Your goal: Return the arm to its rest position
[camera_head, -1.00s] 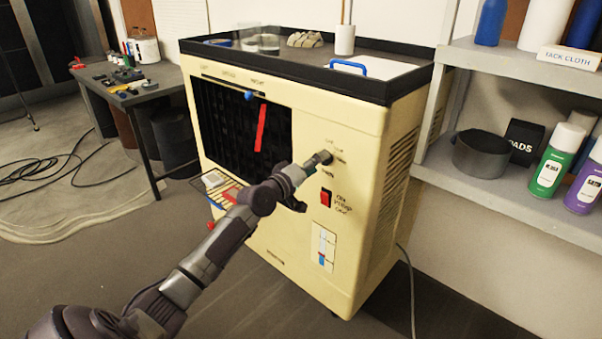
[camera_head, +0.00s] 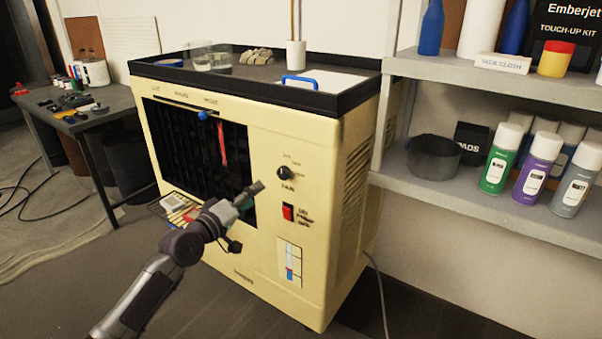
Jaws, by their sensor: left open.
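My left gripper (camera_head: 248,202) is open and empty in front of the cream cabinet unit (camera_head: 318,140), its arm coming in from the lower left. Its tip is left of and below the black fan knob (camera_head: 284,173) and looks apart from it. I cannot read the knob's setting. A red ribbon (camera_head: 222,145) hangs in front of the black grille (camera_head: 180,135). My right gripper is out of view.
A small tray of cards (camera_head: 172,203) projects at the cabinet's lower left, partly behind my arm. A workbench with tools (camera_head: 80,112) stands at left. Shelves (camera_head: 470,193) with spray cans (camera_head: 538,165) stand at right. A cable (camera_head: 382,300) runs down beside the cabinet. Floor at lower left is open.

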